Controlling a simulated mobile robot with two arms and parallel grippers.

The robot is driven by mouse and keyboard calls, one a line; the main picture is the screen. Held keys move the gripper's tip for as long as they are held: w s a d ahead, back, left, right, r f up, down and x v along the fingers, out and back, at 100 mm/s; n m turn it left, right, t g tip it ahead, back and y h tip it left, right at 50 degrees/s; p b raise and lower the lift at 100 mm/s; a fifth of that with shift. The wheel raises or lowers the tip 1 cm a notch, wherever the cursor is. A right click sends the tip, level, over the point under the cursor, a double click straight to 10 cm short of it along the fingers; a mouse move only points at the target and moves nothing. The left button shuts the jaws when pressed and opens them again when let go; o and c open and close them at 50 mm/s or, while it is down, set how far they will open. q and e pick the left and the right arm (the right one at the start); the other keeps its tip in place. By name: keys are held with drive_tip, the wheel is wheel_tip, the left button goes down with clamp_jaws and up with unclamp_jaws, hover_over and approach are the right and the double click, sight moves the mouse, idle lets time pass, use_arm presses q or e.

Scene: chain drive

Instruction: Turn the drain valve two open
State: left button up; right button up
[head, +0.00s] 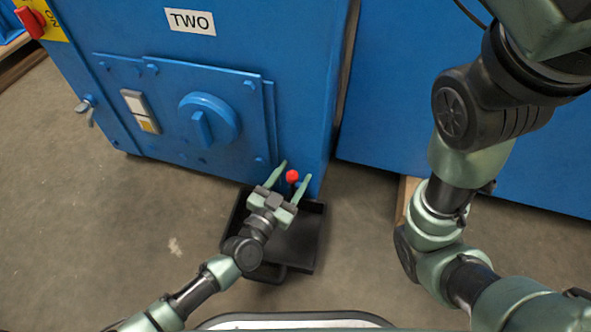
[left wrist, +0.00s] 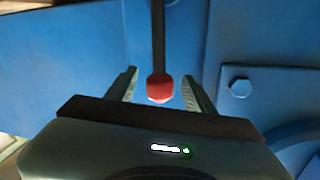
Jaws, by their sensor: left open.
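The drain valve's lever shows a red knob (head: 292,176) low on the blue machine marked TWO, near its right edge. In the left wrist view the red knob (left wrist: 160,88) sits at the end of a dark rod (left wrist: 158,35). My left gripper (head: 293,172) is open, with one finger on each side of the knob. The fingers (left wrist: 160,90) appear apart from the knob in the left wrist view. The valve body is hidden in the head view. My right arm fills the right side of the head view; its gripper is out of frame.
A black tray (head: 307,250) lies on the floor below the knob. A blue panel with a round blue knob (head: 209,121) and a bolt (left wrist: 240,87) is beside the lever. A red switch (head: 29,22) is at upper left. Open floor (head: 90,220) lies left.

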use_arm(q)
clamp_jaws()
idle(1.4)
